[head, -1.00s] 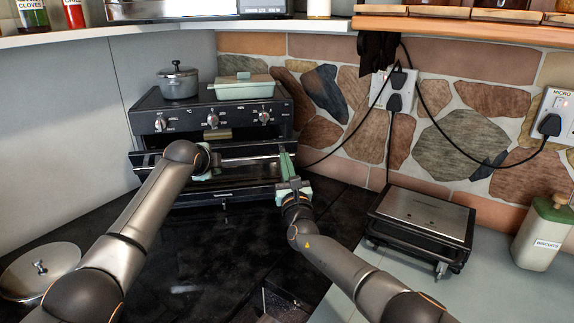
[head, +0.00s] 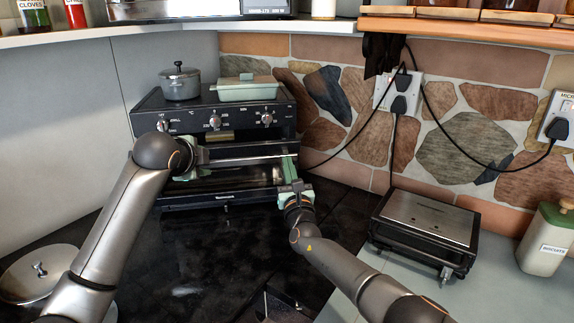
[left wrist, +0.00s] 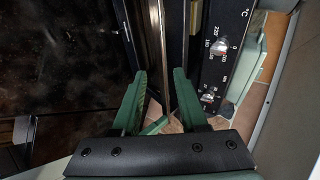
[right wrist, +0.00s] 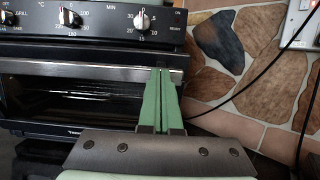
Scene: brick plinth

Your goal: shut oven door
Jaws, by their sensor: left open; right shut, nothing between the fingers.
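The black oven (head: 215,105) stands at the back left on the dark counter, knobs facing me. Its door (head: 225,185) has a glass window and a silver handle bar (head: 240,152); it looks close to upright, but I cannot tell whether it is fully closed. In the left wrist view the bar (left wrist: 157,35) runs between the open fingers of my left gripper (left wrist: 160,75), at the door's left end; contact is unclear. My right gripper (head: 290,165) is shut and empty at the door's right end. Its fingertips (right wrist: 161,72) overlap the bar in the right wrist view.
A grey pot (head: 180,85) and a green lidded dish (head: 246,90) stand on the oven. A metal grill appliance (head: 425,225) sits at right beside a biscuit jar (head: 545,240). A round lid (head: 38,272) lies at left. Black cables hang along the stone wall.

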